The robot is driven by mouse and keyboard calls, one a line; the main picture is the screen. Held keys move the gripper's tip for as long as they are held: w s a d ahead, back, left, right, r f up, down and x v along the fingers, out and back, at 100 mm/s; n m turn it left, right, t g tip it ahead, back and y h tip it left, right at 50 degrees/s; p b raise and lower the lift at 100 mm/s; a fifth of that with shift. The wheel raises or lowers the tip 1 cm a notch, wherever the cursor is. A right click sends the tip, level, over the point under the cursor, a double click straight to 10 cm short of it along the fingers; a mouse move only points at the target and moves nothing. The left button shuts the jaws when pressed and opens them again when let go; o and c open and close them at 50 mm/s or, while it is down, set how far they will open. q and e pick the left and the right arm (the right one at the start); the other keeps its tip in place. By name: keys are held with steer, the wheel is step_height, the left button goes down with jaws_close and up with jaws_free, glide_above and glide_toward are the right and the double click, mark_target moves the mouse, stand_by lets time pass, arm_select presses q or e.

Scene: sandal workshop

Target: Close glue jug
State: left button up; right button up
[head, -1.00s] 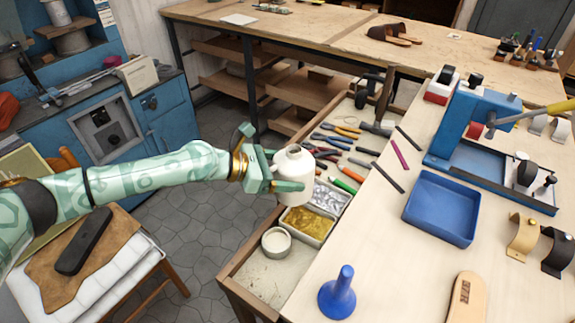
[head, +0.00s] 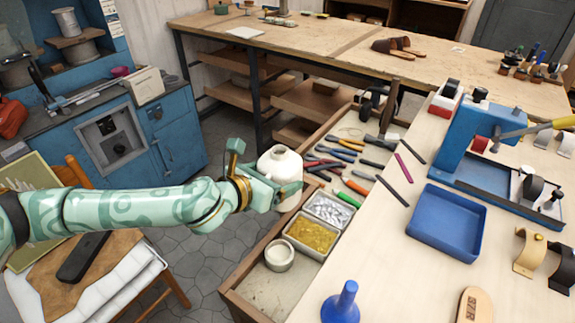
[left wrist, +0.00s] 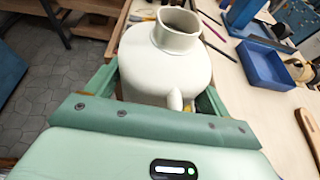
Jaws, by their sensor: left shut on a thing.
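The white glue jug (head: 281,165) is upright in my left gripper (head: 278,192), held at the left edge of the open drawer. In the left wrist view the jug (left wrist: 160,62) fills the space between the two green fingers (left wrist: 160,95), which are shut on its sides. Its short neck (left wrist: 177,28) is open on top, with no lid on it. A small spout or handle shows on the side nearest the wrist camera. A round, pale, cup-like piece (head: 279,257) lies in the drawer below the jug; I cannot tell if it is the lid.
The open drawer (head: 262,288) holds a tray of yellow pieces (head: 311,235), a tray of silver pieces (head: 330,208) and several tools. On the workbench (head: 400,285) stand a blue tray (head: 447,222), a blue funnel-like piece (head: 341,302) and a blue press (head: 487,125). A chair stands at the left.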

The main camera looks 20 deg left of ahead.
arm_select(q)
steer(key=shift+s+a+f+n+y, duration=0.1)
steer(key=shift+s+a+n+y, duration=0.5)
steer(key=shift+s+n, duration=0.25)
steer(key=s+a+f+n+t+y, duration=0.1)
steer(key=s+a+n+y, duration=0.2)
steer(key=s, duration=0.5)
steer(key=shift+s+a+f+y, duration=0.15)
steer(key=shift+a+f+y, duration=0.15)
steer(key=shift+a+y, duration=0.15)
